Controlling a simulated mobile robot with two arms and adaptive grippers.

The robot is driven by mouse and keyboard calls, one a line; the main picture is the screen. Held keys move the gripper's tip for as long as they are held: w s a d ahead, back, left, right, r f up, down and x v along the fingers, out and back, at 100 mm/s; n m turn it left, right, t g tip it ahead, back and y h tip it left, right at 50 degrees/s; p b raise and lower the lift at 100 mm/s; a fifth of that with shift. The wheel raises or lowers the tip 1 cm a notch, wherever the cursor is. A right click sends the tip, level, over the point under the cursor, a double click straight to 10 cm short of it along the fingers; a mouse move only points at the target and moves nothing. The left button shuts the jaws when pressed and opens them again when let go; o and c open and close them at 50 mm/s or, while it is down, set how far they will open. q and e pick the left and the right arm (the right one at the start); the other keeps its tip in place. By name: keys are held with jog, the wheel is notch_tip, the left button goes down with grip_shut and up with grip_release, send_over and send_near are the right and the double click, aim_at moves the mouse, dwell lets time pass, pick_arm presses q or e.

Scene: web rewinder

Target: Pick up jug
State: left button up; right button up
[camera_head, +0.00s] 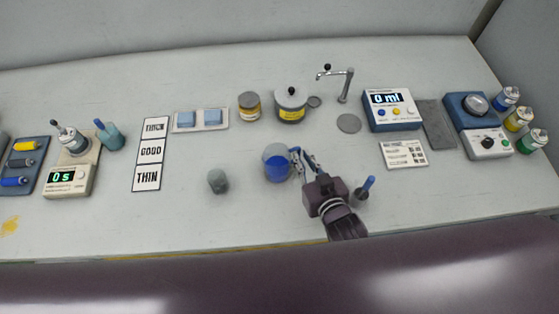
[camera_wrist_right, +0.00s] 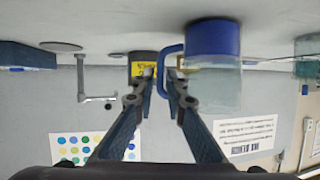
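The jug (camera_head: 277,163) stands upright on the table at the middle front in the head view. It is blue, with its handle on the right side. In the right wrist view the picture is upside down, and the jug (camera_wrist_right: 213,72) shows a clear body, a blue band and a blue handle (camera_wrist_right: 161,75). My right gripper (camera_head: 301,155) is at the handle side of the jug. In the wrist view its fingers (camera_wrist_right: 160,82) are apart, with the handle's upright bar between them. Contact with the handle cannot be made out. My left gripper is not in view.
A grey cup (camera_head: 217,181) stands left of the jug. A small dark pot with a blue-handled tool (camera_head: 366,188) is right of my wrist. A lidded yellow-labelled pot (camera_head: 291,105) and an amber jar (camera_head: 249,106) stand behind. The table between cup and jug is clear.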

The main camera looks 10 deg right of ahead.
aim_at(299, 153)
jog(key=x, duration=0.3)
jog(key=shift+w+f, duration=0.25)
grip_shut()
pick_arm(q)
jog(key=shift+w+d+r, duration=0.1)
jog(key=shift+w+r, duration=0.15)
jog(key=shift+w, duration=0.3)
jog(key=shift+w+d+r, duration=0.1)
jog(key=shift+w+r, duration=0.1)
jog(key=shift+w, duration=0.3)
pick_arm(e)
jog(key=shift+r, duration=0.15)
